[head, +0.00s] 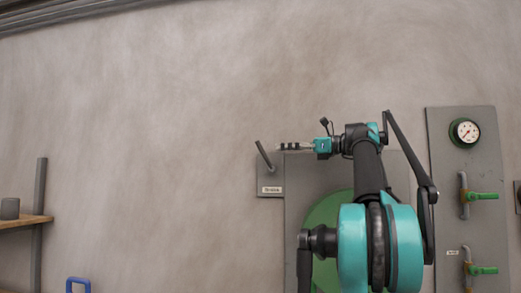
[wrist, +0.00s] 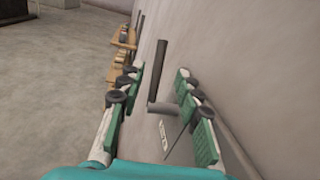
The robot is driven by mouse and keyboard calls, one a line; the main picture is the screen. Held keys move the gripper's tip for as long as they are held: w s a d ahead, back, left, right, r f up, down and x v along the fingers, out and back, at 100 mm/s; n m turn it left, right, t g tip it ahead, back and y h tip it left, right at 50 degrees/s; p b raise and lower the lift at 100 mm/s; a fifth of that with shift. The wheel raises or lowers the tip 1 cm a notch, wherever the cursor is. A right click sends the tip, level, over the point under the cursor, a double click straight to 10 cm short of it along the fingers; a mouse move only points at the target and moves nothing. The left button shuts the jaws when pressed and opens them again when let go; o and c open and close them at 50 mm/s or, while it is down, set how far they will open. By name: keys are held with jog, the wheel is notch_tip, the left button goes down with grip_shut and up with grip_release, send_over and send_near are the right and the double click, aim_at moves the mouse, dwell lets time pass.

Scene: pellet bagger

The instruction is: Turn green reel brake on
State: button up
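A grey brake lever (head: 264,155) sticks out, tilted, from a small grey wall plate (head: 263,189) with a white label. The label's text is too small to read surely. A large green disc (head: 322,215), apparently the reel, shows partly behind my arm. My gripper (head: 283,147) points left, with its tips just right of the lever. In the wrist view, my gripper (wrist: 158,80) is open, one finger on each side of the line to the lever (wrist: 160,65). Neither finger visibly touches it. The lever's base is in view between the fingers.
A grey panel at right (head: 480,140) carries a gauge (head: 464,132) and green-handled valves (head: 484,196). A wooden shelf (head: 25,222) with a grey cup (head: 10,208) is at far left. A blue frame (head: 78,283) shows at bottom left.

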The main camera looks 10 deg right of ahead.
aim_at(260, 148)
jog(key=x, duration=0.9)
grip_shut()
